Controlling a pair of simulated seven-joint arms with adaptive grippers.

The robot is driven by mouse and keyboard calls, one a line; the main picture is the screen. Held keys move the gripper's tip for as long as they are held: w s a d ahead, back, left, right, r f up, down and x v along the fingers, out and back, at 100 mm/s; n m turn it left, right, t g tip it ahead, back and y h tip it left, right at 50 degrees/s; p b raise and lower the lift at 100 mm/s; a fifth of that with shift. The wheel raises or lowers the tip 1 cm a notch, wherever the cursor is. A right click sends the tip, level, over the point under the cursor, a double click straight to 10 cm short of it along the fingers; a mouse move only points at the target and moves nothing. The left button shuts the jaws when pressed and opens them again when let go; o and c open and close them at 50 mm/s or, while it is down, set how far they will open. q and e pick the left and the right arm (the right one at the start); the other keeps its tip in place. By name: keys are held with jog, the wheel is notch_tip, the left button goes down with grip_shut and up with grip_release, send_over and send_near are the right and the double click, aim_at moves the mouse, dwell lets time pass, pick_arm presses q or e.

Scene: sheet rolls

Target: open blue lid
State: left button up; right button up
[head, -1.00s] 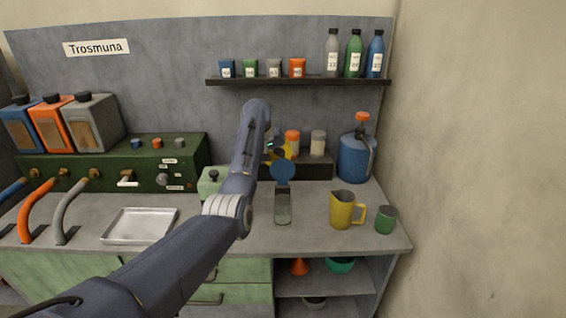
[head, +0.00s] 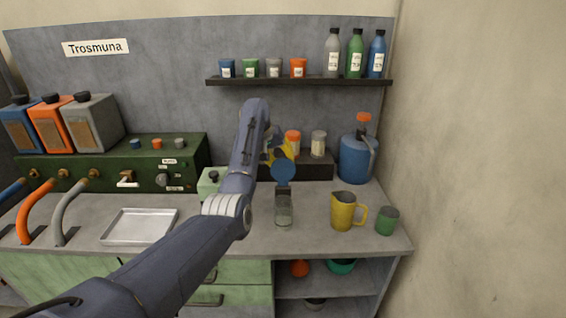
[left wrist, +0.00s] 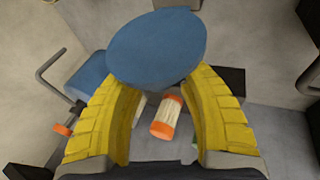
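A clear jar (head: 284,211) stands on the counter. Its round blue lid (head: 283,171) stands up above the jar's back edge, joined by a dark hinge piece (head: 283,189), so the mouth looks uncovered. In the left wrist view the lid (left wrist: 155,48) is a large blue disc at the far end of the fingers. My left gripper (head: 280,153) has yellow fingers and is just behind and above the lid. In the left wrist view its fingers (left wrist: 163,85) are apart with a clear gap. The lid hides their tips, so contact is unclear. My right gripper is not in view.
A yellow jug (head: 343,211) and green cup (head: 386,221) stand right of the jar. An orange-capped jar (left wrist: 166,117) shows between the fingers. A blue jug (head: 355,158) is behind, a metal tray (head: 140,226) left. A shelf (head: 300,81) hangs above.

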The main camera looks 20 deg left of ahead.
pick_arm(q)
jog(key=shift+o, duration=0.5)
jog(key=shift+w+f, duration=0.1)
jog(key=shift+f, duration=0.1)
jog(key=shift+d, duration=0.1)
jog(key=shift+r, duration=0.15)
jog(key=v, duration=1.1)
jog(key=shift+s+r, duration=0.2)
jog(key=shift+r, duration=0.1)
jog(key=shift+a, duration=0.2)
